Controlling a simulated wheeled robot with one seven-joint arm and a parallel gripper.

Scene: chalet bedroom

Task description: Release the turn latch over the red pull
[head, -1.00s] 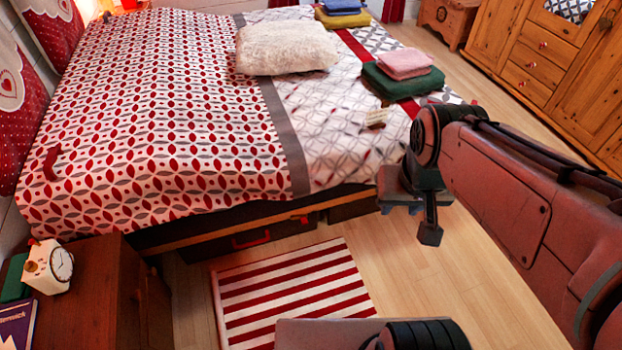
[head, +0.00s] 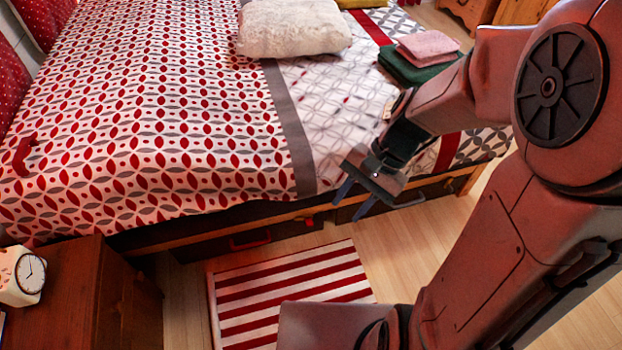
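A red pull (head: 250,240) is on the front of a dark drawer (head: 205,247) under the bed, above the striped rug. A small red piece (head: 309,222) shows at the drawer's upper right, under the wooden bed rail; it is too small to tell whether it is the turn latch. My gripper (head: 362,198) hangs in front of the bed's side, up and right of the red pull and apart from it. Its dark fingers look spread, with nothing seen between them. It hides part of the bed's edge and the drawer front behind.
A red-and-white striped rug (head: 290,292) lies on the wooden floor before the drawer. A nightstand (head: 75,290) with a white clock (head: 22,277) stands at the left. The bed (head: 170,130) carries a white pillow (head: 292,27) and folded towels (head: 425,58). My arm covers the right side.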

